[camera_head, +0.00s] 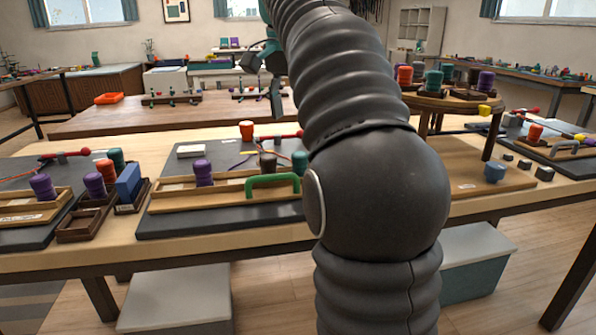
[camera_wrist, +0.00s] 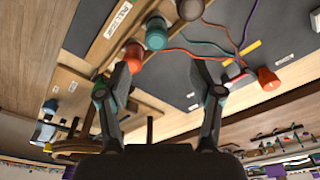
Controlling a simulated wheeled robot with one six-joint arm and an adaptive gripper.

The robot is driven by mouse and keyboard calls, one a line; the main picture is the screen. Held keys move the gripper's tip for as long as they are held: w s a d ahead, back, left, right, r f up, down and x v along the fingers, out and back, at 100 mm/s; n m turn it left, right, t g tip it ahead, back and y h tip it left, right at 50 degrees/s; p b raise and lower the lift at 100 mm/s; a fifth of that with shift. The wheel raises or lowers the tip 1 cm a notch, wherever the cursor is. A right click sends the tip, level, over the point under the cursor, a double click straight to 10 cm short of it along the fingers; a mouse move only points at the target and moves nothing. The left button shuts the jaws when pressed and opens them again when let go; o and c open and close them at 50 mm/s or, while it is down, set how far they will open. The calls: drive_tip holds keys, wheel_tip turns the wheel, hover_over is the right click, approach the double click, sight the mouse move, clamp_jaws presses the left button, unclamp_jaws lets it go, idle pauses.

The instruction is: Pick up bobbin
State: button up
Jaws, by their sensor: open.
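My gripper (camera_wrist: 163,70) is open and empty; in the head view it shows (camera_head: 268,75) left of my arm, above the back of the worktable. In the wrist view, a teal bobbin (camera_wrist: 156,33) and an orange bobbin (camera_wrist: 134,56) lie beyond and between the fingers, apart from them. Another red-orange bobbin (camera_wrist: 268,78) is right of the right finger. My arm hides part of the table.
A green handle (camera_head: 272,186) arches over the wooden tray front. Small brown trays (camera_head: 88,222) with purple and orange bobbins and a blue block (camera_head: 129,184) stand at left. A raised round wooden stand (camera_head: 450,102) with several bobbins is right of my arm.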

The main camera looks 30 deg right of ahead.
drive_tip(key=f, duration=0.3)
drive_tip(key=f+b, duration=0.1)
drive_tip(key=shift+w+d+f, duration=0.15)
drive_tip(key=shift+d+f, duration=0.2)
drive_tip(key=shift+f, duration=0.05)
drive_tip(key=shift+d+f+b, duration=0.25)
drive_tip(key=shift+f+b, duration=0.2)
drive_tip(key=shift+f, duration=0.9)
drive_tip(key=shift+d+f+b, duration=0.25)
drive_tip(key=shift+f+b, duration=0.15)
drive_tip(key=shift+f, duration=0.9)
clamp_jaws()
